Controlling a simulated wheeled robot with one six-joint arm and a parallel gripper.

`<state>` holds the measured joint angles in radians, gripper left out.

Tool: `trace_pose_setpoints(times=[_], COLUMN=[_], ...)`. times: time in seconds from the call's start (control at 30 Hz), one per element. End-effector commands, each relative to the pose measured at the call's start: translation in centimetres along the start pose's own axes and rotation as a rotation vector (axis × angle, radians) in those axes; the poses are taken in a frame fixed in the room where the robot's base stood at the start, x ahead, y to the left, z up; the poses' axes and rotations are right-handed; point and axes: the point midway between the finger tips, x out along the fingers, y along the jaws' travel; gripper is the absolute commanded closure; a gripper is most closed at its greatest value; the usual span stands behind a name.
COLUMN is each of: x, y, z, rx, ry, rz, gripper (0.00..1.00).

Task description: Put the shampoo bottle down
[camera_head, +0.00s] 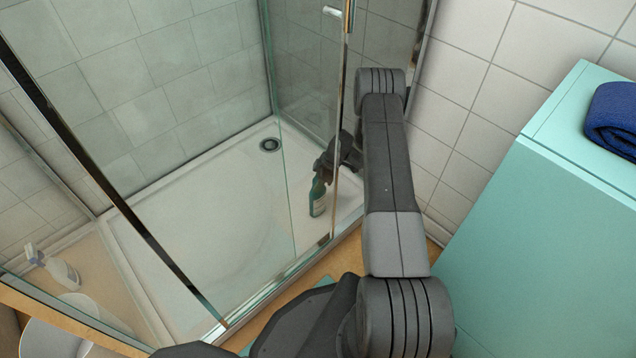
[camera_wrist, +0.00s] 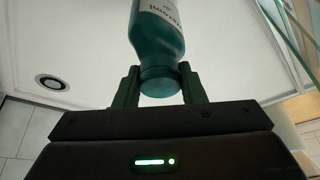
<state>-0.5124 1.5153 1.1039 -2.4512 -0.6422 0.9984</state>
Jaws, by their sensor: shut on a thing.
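The shampoo bottle (camera_head: 317,197) is teal with a white label, and it shows behind the shower glass in the head view. It is upright over the right part of the white shower tray (camera_head: 220,215). My gripper (camera_head: 324,170) is shut on its upper end. In the wrist view the bottle (camera_wrist: 157,35) is between the two fingers of my gripper (camera_wrist: 159,88), with its cap end nearest the palm. The tray floor lies beyond it. I cannot tell whether the bottle's base touches the tray.
Glass shower panels with metal frames (camera_head: 140,235) stand around the tray, close to my arm. A drain (camera_head: 270,144) is at the tray's back. A teal cabinet (camera_head: 560,230) with a blue towel (camera_head: 612,115) stands at right.

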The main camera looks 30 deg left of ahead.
Motion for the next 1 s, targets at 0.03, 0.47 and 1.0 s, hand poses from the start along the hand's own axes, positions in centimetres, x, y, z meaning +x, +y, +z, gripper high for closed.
trace_pose_setpoints(times=[0.03,0.47,1.0], x=[-0.1,0.2,-6.7], y=[0.0,0.0,0.0], z=[0.0,0.1,-0.1], rx=[0.0,0.001,0.002], ry=[0.0,0.0,0.0], rz=[0.0,-0.001,0.001], gripper=[1.0,0.42,0.42])
